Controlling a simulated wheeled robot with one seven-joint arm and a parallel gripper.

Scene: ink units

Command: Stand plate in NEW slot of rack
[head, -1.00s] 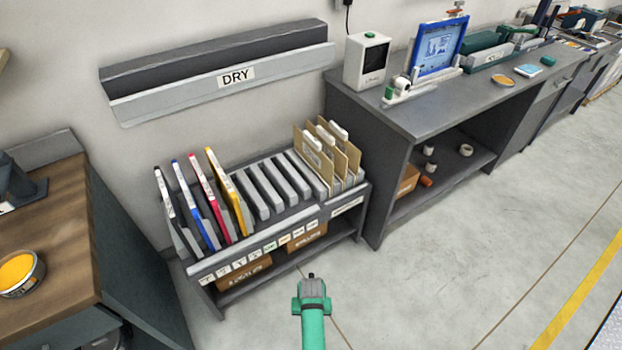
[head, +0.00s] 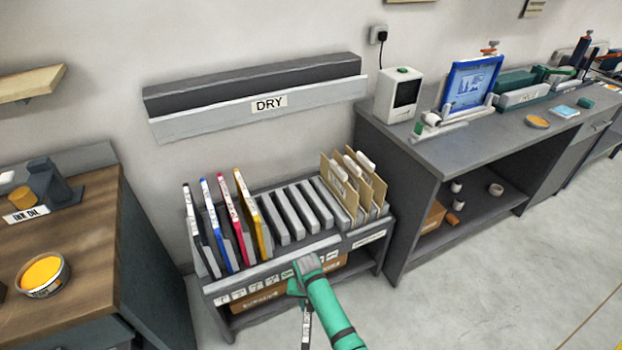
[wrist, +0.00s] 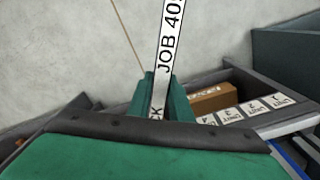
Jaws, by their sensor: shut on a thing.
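My gripper (head: 298,290) is in front of the rack, below its front edge in the head view. It is shut on a plate (wrist: 170,45), seen edge-on in the wrist view with a white strip reading "JOB 40…". In the head view only a thin edge of the plate (head: 306,328) shows below my gripper. The grey rack (head: 222,290) holds plates with black, blue, magenta and yellow edges in its left slots. Several slots (head: 297,210) right of the yellow plate (head: 252,212) stand empty. Small labels run along the rack front; my arm covers some, and I cannot make out NEW.
Cardboard sheets (head: 340,190) stand at the rack's right end. Boxes (head: 262,302) lie on its lower shelf. A wooden-topped bench (head: 85,235) with an ink tin (head: 42,275) is at left, a grey workbench (head: 420,142) at right. A DRY ledge (head: 215,118) is above.

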